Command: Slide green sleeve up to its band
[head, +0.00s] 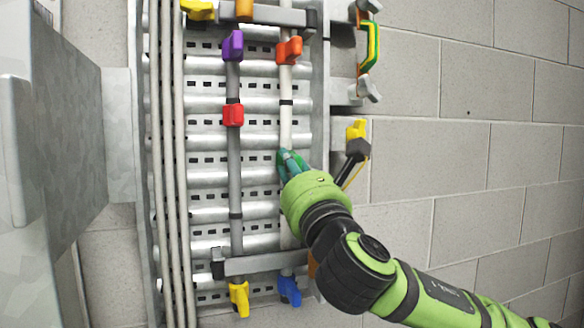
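The green sleeve (284,158) is on the pale right-hand rod (286,130), partly hidden by my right gripper. A black band (286,102) is on the same rod, above the sleeve with a stretch of bare rod between them. My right gripper (292,164) reaches in from the lower right, its fingertips at the sleeve. The fingers are small and partly covered by the wrist, so I cannot tell whether they are closed on it. My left gripper is not in view.
An orange piece (289,50) is higher on the same rod. The grey rod to the left carries a purple piece (232,45) and a red sleeve (233,115). Yellow (239,298) and blue (289,291) pieces sit below. A grey cabinet (50,130) stands at left.

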